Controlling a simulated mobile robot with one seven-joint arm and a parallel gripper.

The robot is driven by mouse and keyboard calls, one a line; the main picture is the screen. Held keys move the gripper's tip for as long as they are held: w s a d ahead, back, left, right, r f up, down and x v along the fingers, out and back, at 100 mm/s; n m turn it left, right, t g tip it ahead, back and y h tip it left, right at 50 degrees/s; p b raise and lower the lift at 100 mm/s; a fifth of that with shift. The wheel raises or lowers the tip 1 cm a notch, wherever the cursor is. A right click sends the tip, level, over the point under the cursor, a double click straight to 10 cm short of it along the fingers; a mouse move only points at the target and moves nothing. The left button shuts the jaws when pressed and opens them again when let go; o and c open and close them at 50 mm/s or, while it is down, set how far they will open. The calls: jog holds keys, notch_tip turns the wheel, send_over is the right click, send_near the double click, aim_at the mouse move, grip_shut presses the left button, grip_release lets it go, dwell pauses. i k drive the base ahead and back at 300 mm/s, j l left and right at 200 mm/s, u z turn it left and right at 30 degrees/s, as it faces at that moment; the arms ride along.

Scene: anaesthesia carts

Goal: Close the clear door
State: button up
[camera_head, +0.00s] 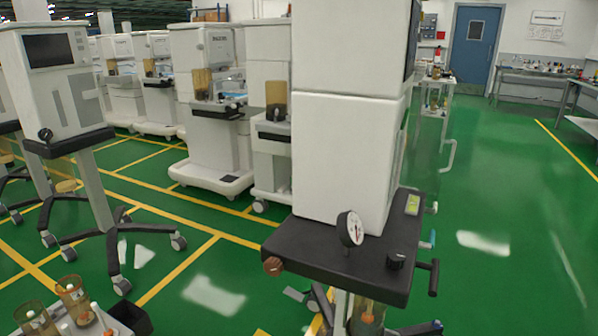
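I cannot make out a clear door for certain in this view. The nearest cart (345,150) stands right of the middle, a tall white body on a black shelf (300,243). The shelf carries a round dial gauge (350,228) and a black knob (396,259). An amber clear container (367,313) shows below the shelf, cut off by the lower edge. The cart's right side is seen only at a steep slant. My gripper is not in view.
Several white carts stand at the left and back. A wheeled stand (100,190) with a screen is at left. Amber containers (75,298) are at lower left. Green floor (500,215) is open at right, before a blue door (474,45) and benches.

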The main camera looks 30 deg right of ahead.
aim_at(452, 141)
jog(key=l, duration=0.8)
jog(key=k+l+u, duration=0.1)
jog(key=l, duration=1.45)
jog(key=k+l+u, duration=0.1)
jog(key=l, duration=0.7)
jog(key=k+l, duration=0.1)
jog(key=l, duration=0.7)
jog(key=i+z, duration=0.1)
jog(key=z, duration=0.35)
jog(key=i+j+z, duration=0.1)
jog(key=z, duration=0.35)
